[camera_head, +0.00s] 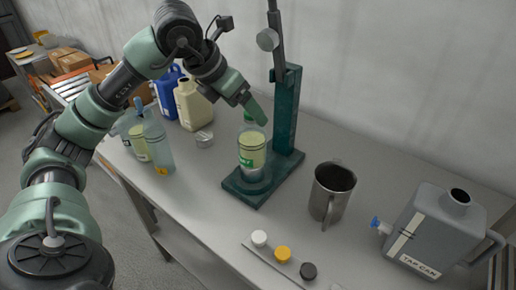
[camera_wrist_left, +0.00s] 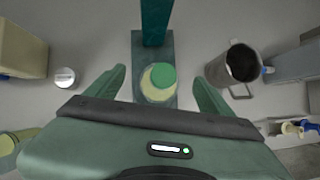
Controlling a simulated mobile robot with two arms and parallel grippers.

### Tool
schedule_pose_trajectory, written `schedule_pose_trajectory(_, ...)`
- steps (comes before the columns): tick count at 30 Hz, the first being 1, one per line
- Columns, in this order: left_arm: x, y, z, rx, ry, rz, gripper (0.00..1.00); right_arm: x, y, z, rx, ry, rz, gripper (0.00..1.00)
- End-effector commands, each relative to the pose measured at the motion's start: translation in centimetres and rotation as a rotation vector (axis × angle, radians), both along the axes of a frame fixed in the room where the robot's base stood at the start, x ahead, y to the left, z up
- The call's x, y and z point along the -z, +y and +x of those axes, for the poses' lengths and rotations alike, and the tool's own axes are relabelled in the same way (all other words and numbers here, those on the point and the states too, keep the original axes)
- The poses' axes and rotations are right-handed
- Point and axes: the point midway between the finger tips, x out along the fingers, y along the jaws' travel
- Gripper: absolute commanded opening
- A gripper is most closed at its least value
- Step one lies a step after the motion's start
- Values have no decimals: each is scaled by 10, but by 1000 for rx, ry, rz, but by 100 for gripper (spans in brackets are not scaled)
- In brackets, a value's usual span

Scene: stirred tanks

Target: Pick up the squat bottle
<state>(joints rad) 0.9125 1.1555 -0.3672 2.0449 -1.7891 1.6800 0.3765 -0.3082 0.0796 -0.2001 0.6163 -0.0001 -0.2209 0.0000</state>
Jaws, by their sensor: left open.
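A squat clear bottle (camera_head: 252,158) with yellow-green contents, a green-and-white label and a green cap stands upright on the dark green base of a stand. In the left wrist view its green cap (camera_wrist_left: 163,76) shows between my two fingers, with its pale yellowish body (camera_wrist_left: 150,88) partly below it. My left gripper (camera_head: 254,112) is open and empty, pointing down just above the bottle, with a finger in front of the cap in the head view. I cannot tell whether the fingers touch it. My right gripper is not in view.
The stand's green post (camera_head: 286,112) rises close behind the bottle. A steel jug (camera_head: 330,192) and a grey tap can (camera_head: 436,232) stand to the right. Clear bottles (camera_head: 158,146), a cream jug (camera_head: 193,106) and a blue jug (camera_head: 167,92) stand left. Small caps (camera_head: 283,254) lie in front.

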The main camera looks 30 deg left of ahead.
Motion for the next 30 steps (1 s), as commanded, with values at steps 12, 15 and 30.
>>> schedule_pose_trajectory(12, 46, -11, 22, 3, 6, -3, 83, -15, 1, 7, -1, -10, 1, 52)
schedule_pose_trajectory(15, 57, -13, 29, 0, 3, -4, 83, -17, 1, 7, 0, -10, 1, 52)
schedule_pose_trajectory(30, 65, -14, 34, 1, 0, -2, 38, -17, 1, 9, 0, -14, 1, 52)
